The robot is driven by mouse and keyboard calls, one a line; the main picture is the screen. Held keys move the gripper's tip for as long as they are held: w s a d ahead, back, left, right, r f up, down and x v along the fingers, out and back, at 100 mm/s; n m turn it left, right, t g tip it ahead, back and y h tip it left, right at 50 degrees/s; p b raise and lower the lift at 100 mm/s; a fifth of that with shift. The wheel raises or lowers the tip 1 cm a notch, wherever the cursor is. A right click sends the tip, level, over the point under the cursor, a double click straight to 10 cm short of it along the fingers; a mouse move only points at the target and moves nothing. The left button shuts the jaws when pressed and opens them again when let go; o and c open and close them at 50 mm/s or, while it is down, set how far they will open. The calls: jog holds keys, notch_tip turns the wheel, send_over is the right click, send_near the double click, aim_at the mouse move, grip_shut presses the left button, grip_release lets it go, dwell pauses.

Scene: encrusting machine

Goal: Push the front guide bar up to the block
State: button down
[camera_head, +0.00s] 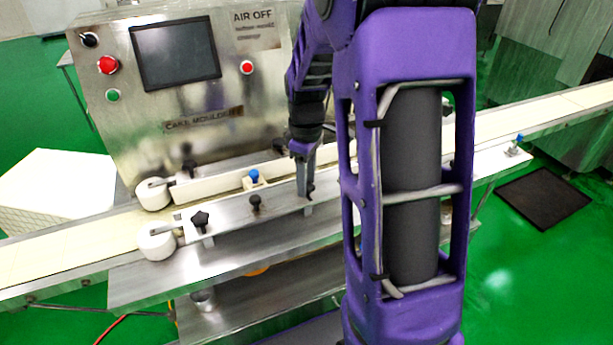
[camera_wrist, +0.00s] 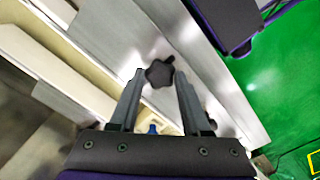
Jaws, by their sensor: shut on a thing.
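The front guide bar (camera_head: 278,201) is a long silver bar along the near side of the conveyor, with black star knobs on it. The bar also shows in the wrist view (camera_wrist: 112,40). The small pale block (camera_head: 251,185) with a blue knob on top stands just behind it. I cannot tell whether bar and block touch. My gripper (camera_head: 307,195) points down at the bar, right of the block. Its fingers (camera_wrist: 159,76) are shut on a black star knob (camera_wrist: 158,72).
The rear white guide bar (camera_head: 220,180) runs along the far side of the belt (camera_head: 60,247). White rollers (camera_head: 157,241) sit at the left ends of the guides. The steel machine with a dark screen (camera_head: 176,54) stands behind. A steel shelf (camera_head: 150,283) lies in front.

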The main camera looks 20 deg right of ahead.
jog(key=n+p, duration=0.1)
jog(key=n, duration=0.3)
jog(key=shift+r+n+p, duration=0.15)
jog(key=shift+n+p, duration=0.85)
jog(key=shift+n, duration=1.1)
jog(key=shift+w, duration=0.1)
